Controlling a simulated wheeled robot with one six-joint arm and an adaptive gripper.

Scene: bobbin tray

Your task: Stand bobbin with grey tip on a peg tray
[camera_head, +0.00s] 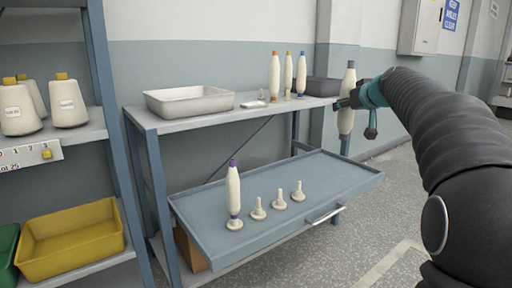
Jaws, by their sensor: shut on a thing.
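My gripper (347,102) is shut on a cream bobbin with a grey tip (349,82). The bobbin is upright, held clear in the air to the right of the upper shelf, its lower end hanging below the jaws. The blue-grey peg tray (335,179) lies below and to the left of my gripper. A bobbin with a purple tip (233,190) stands on the leftmost peg of the tray. Three bare cream pegs stand in a row to its right: a left one (258,209), a middle one (279,201) and a right one (298,192).
The tray has a front handle (325,215). A left rack holds yarn cones (68,101) and a yellow bin (70,243).

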